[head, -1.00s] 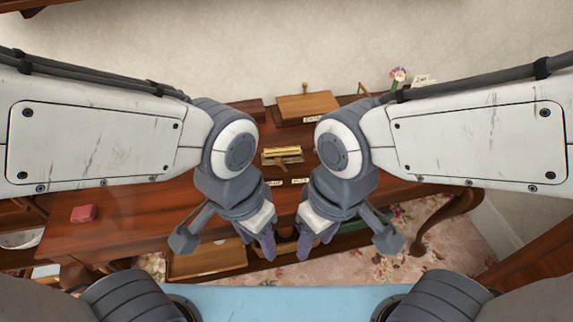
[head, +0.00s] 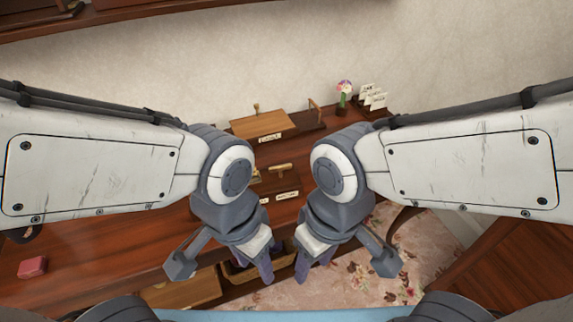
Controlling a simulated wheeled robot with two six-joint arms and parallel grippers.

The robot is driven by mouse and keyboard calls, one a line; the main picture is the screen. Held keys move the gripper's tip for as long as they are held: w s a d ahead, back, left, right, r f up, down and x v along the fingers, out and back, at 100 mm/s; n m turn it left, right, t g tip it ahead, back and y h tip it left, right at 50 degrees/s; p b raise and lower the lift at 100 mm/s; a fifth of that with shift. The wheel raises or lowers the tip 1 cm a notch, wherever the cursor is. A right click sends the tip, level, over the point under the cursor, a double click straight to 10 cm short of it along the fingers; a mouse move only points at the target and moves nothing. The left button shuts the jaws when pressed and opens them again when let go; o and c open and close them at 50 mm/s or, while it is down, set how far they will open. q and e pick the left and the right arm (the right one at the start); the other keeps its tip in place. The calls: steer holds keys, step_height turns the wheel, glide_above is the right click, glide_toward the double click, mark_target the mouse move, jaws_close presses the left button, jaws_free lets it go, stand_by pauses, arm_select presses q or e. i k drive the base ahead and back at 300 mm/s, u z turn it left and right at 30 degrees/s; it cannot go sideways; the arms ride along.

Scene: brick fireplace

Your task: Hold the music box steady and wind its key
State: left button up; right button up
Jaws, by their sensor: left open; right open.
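Which item is the music box is uncertain. One candidate is the wooden box (head: 262,124) at the back of the table, with a small upright peg behind its top and a label in front. Another is a small dark block with a brass-coloured cylinder (head: 281,168), partly hidden by my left arm. I cannot make out a winding key. My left gripper (head: 262,263) and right gripper (head: 305,262) point down near the table's front edge, empty and open. They are side by side and apart from both candidates.
The reddish-brown table (head: 120,250) has clear room at left. A red box (head: 32,267) lies there. A dark stand (head: 303,122), a flower in a green vase (head: 344,95) and white cards (head: 372,97) stand at the back. An open drawer or tray (head: 185,290) shows below the front edge.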

mark_target(281, 168)
steer(key=u, duration=0.2)
steer(key=k, duration=0.35)
steer(key=z, duration=0.7)
steer(key=i, duration=0.8)
steer(key=u, duration=0.75)
steer(key=i, duration=0.5)
steer(key=u, duration=0.45)
